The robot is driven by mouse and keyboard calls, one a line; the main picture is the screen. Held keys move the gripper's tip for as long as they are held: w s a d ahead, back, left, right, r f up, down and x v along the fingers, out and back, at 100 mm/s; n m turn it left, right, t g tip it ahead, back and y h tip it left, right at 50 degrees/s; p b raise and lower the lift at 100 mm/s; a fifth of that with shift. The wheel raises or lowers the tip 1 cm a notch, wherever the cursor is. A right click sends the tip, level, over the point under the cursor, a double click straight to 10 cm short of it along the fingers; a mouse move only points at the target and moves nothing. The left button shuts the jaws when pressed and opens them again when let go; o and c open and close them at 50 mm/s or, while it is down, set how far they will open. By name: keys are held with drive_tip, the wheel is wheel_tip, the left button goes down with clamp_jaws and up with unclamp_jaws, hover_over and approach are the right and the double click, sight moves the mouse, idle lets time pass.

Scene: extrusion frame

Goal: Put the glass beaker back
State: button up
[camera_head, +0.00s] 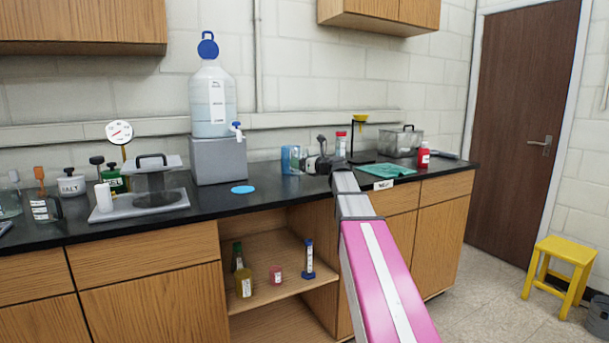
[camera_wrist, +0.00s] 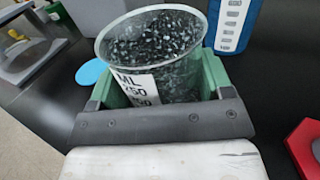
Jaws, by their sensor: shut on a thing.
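The glass beaker (camera_wrist: 150,55) is clear, with a white label marked ML, and fills the middle of the wrist view. My gripper (camera_wrist: 157,92) is shut on it, with one green finger on each side. It looks upright, seen from above at a slant; whether its base touches the black counter cannot be told. In the head view my gripper (camera_head: 318,164) is low over the counter, right of the water jug, and the beaker is hard to make out there. A flat blue disc (camera_head: 243,189) lies bare on the counter to the left; it also shows in the wrist view (camera_wrist: 91,73).
A blue graduated container (camera_wrist: 234,22) stands close behind the beaker. A red object (camera_wrist: 304,148) is at the right of the wrist view. The large water jug (camera_head: 212,102) stands on a grey block (camera_head: 218,160). The black counter (camera_head: 215,201) is clear around the disc.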

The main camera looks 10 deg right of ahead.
drive_tip(key=shift+w+d+f, duration=0.55)
drive_tip(key=shift+d+f, duration=0.05)
drive_tip(key=shift+d, duration=0.05)
drive_tip(key=shift+f, duration=1.9)
drive_tip(key=o, duration=1)
drive_tip(key=shift+f, duration=0.1)
drive_tip(key=shift+c, duration=0.2)
drive_tip(key=v, duration=1.2)
